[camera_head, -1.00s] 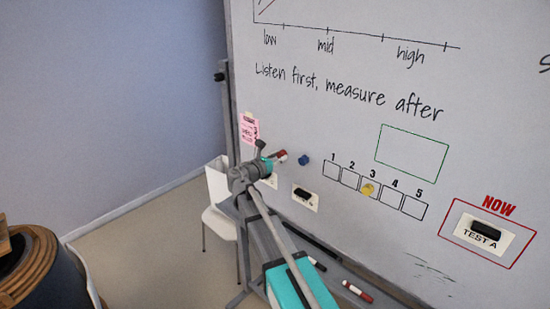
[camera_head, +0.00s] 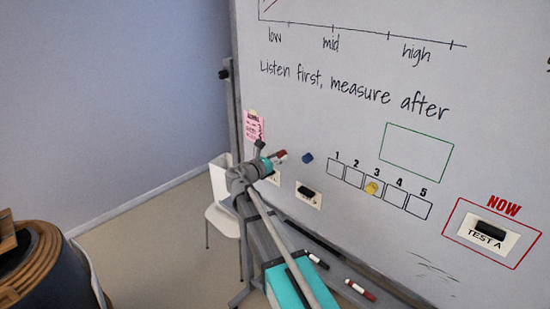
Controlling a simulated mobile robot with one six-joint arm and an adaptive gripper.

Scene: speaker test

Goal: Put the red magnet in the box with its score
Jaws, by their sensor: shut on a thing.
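My gripper (camera_head: 273,159) is at the left part of the whiteboard, seen small and from behind. It is shut on the red magnet (camera_head: 281,155), whose red end shows just past the fingers. My wrist hides the rest, and I cannot tell whether the magnet touches the board. A row of boxes numbered 1 to 5 (camera_head: 337,168) is drawn on the board, right of my gripper. A yellow magnet (camera_head: 372,188) sits in box 3; the other boxes look empty. A blue magnet (camera_head: 307,158) is on the board between my gripper and the row.
A card with a black magnet (camera_head: 307,191) is below the blue magnet. A TEST A card (camera_head: 490,236) is in the red NOW frame. Markers (camera_head: 360,290) lie on the tray below. A pink note (camera_head: 253,125) hangs above my gripper. A white chair (camera_head: 222,219) stands left.

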